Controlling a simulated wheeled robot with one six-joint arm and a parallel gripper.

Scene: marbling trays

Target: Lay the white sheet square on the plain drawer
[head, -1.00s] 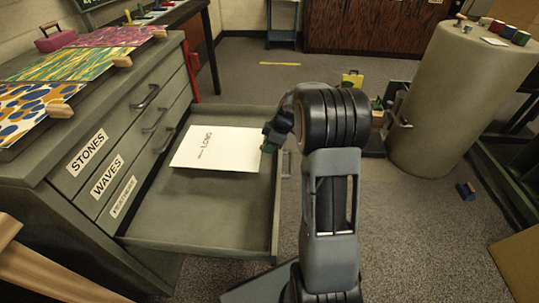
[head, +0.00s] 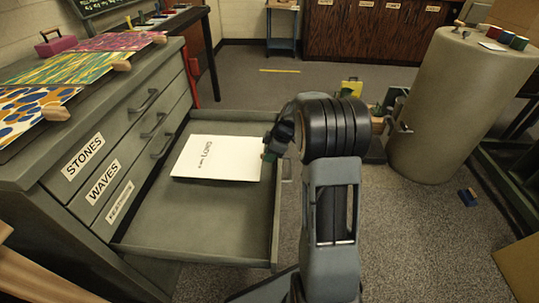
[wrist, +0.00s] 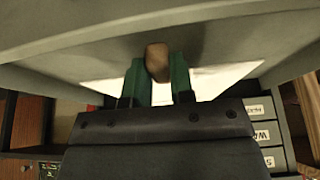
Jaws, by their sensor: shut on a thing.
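The white sheet (head: 218,158), with dark printing near its middle, is over the far part of an open grey drawer (head: 195,222). Its edges run roughly along the drawer's sides. I cannot tell whether it touches the drawer floor. My gripper (head: 270,150) is at the sheet's right edge, close to the drawer's front. In the wrist view its green fingers (wrist: 158,78) are shut on a brown wooden block (wrist: 157,60) at the sheet's edge. White sheet (wrist: 225,80) shows on both sides of the fingers. The near part of the drawer is bare.
Patterned sheets (head: 75,68) with wooden blocks lie on top. A beige drum (head: 445,110) stands to the right. The floor between is mostly clear.

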